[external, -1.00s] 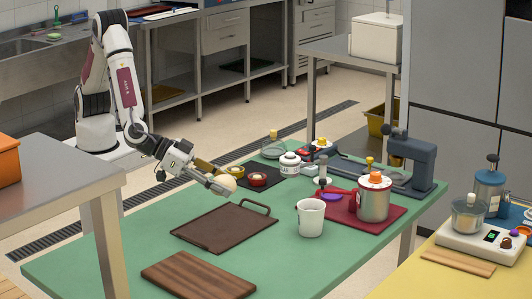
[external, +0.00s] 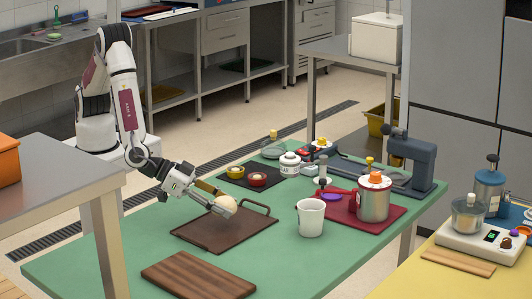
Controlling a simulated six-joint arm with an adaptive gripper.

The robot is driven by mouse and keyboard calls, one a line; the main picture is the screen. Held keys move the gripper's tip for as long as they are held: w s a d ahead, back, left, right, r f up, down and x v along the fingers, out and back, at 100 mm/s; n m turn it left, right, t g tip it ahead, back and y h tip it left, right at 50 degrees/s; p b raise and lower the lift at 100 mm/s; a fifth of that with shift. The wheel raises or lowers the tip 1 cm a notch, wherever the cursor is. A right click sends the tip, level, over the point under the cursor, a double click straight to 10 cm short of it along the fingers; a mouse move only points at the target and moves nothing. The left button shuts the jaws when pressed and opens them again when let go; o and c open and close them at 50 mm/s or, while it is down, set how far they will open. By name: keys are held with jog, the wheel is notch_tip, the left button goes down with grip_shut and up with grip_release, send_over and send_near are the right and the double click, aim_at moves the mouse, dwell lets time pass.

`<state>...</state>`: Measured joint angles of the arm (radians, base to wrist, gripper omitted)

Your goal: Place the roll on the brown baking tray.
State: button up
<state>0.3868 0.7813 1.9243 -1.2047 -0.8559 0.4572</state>
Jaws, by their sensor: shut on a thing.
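The roll (external: 227,202) is pale and round, and my gripper (external: 222,208) is shut on it. The gripper reaches in from the left and tilts downward. The brown baking tray (external: 222,238) lies flat on the green table, with a raised handle at its back right side. The roll is over the back part of the tray. I cannot tell whether it touches the tray surface. The fingers hide part of the roll.
A wooden board (external: 198,277) lies in front of the tray. A white mug (external: 311,218) stands to its right, near a red tray (external: 385,216) with a metal canister. Green table is clear left of the tray.

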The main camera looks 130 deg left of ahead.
aim_at(224, 226)
jog(key=shift+f, duration=1.85)
jog(key=shift+f, duration=0.1)
jog(key=o, duration=1)
jog(key=shift+v, duration=6.1)
jog(key=shift+w, duration=0.1)
